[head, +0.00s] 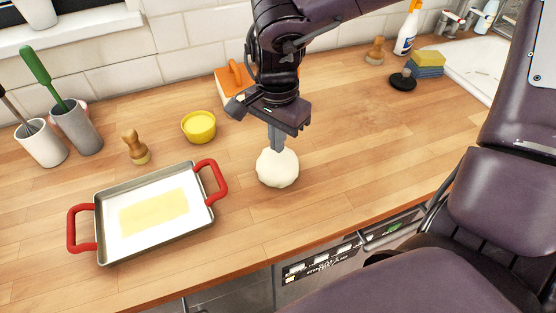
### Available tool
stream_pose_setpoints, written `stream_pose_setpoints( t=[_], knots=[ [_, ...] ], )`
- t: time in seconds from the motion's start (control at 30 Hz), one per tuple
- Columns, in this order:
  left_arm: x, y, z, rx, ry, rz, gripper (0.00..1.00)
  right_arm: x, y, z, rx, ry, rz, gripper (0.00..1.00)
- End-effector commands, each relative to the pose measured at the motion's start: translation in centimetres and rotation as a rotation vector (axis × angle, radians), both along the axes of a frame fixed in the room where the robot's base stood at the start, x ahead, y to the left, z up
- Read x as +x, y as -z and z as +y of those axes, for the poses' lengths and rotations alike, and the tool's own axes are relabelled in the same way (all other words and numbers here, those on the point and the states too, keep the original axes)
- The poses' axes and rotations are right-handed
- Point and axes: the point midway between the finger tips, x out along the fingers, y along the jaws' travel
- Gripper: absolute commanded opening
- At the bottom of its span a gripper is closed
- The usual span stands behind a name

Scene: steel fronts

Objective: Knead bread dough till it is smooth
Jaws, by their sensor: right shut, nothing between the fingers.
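The bread dough (277,170) is a pale, rounded lump on the wooden counter, near the middle of the head view. Its surface looks mostly smooth, with a slight dip at the top. My right gripper (277,146) points down over the dough with its fingers shut and nothing between them. The fingertips meet the top of the dough in the picture; how deep they press is hard to tell. My left gripper is not in view.
A red-handled tray (108,246) with a pale yellow sheet lies left of the dough. A yellow bowl (199,127), a wooden brush (135,149) and an orange-topped item (233,78) stand behind. Utensil pots (76,130) are far left. The counter (370,160) right of the dough is clear.

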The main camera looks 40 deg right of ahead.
Motion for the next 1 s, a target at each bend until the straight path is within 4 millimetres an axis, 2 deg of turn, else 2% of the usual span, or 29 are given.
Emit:
stream_pose_setpoints(
  t=[1.0],
  knots=[
    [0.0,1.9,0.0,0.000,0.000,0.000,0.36,0.0,2.2,0.0,0.000,0.000,0.000,0.00]
  ],
)
